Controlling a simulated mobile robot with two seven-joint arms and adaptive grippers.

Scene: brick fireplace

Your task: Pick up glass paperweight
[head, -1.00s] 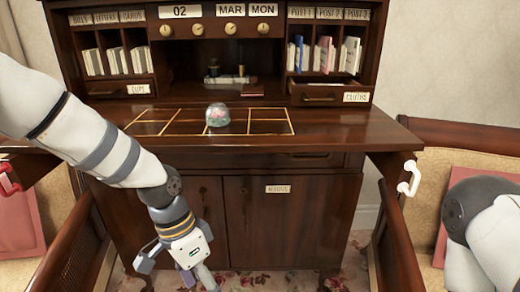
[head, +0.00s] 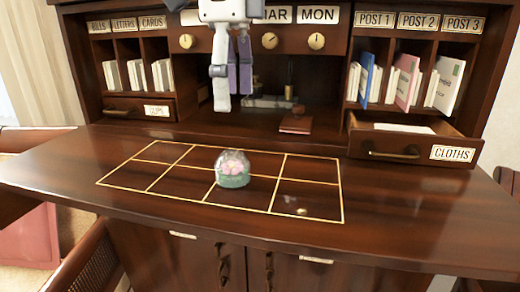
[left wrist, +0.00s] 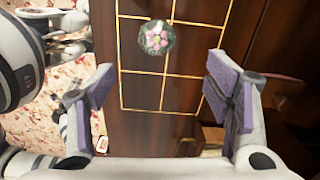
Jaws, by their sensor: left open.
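The glass paperweight (head: 233,168) is a clear dome with pink flowers and a green base. It stands upright on the gold-lined grid (head: 342,205) of the dark wooden desk. My left gripper (head: 231,92) hangs in the air above the desk, higher in the head view than the paperweight and apart from it. In the left wrist view, its purple-padded fingers (left wrist: 163,92) are wide open with nothing between them. The paperweight (left wrist: 156,38) shows there beyond the fingertips, near the top.
The CLOTHS drawer (head: 405,145) stands pulled out at the right. Letters fill the upper slots on both sides. A brown block (head: 296,120) lies at the desk's back. A small shiny spot (head: 302,211) shows on the grid. The desktop around the paperweight is mostly clear.

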